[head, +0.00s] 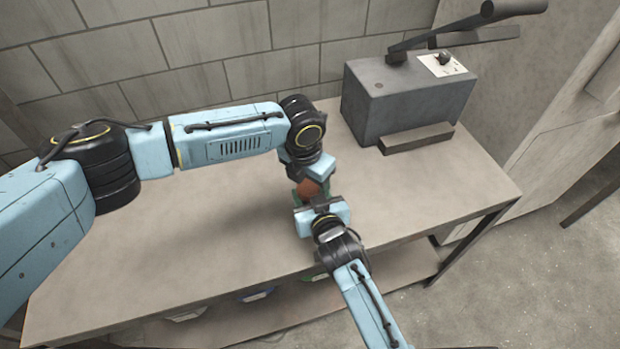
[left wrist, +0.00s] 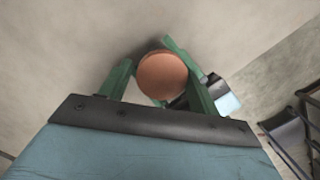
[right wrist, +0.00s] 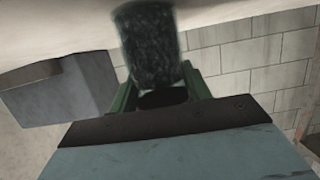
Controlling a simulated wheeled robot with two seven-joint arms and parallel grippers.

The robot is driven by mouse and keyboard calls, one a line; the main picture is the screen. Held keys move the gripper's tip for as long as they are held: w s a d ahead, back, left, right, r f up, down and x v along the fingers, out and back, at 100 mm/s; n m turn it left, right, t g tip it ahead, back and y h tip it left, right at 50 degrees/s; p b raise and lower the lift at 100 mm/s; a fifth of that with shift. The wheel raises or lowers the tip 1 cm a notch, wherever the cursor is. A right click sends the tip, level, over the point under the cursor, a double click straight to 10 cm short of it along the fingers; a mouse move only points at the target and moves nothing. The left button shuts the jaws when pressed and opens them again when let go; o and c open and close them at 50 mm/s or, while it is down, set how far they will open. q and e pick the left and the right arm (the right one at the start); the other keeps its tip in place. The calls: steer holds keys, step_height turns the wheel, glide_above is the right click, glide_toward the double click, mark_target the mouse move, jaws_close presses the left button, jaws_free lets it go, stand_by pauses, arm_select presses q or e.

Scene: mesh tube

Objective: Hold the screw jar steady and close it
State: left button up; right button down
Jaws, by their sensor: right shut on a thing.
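The screw jar has a dark, mottled body (right wrist: 150,45) and an orange-brown round lid (head: 310,187). It is over the workbench near its front edge. In the right wrist view, my right gripper (right wrist: 156,85) has its green fingers on either side of the body, shut on it. My left gripper (head: 307,174) is just above the lid, reaching down from the left arm. In the left wrist view, the lid (left wrist: 162,75) lies between its green fingers, which are apart with a gap on the left side. In the head view the grippers hide most of the jar.
The workbench top (head: 200,240) is clear to the left. A grey box-shaped machine (head: 405,100) with a dark lever stands at the back right. A block wall (head: 200,50) runs behind. Small bins (head: 258,294) sit on a shelf beneath the bench.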

arm_select(q)
steer(key=shift+o, duration=0.8)
steer(key=shift+s+f, duration=0.3)
steer(key=shift+s+d, duration=0.1)
steer(key=shift+d, duration=0.1)
steer(key=shift+r, duration=2.45)
steer(key=shift+w, duration=0.2)
steer(key=shift+c, duration=0.4)
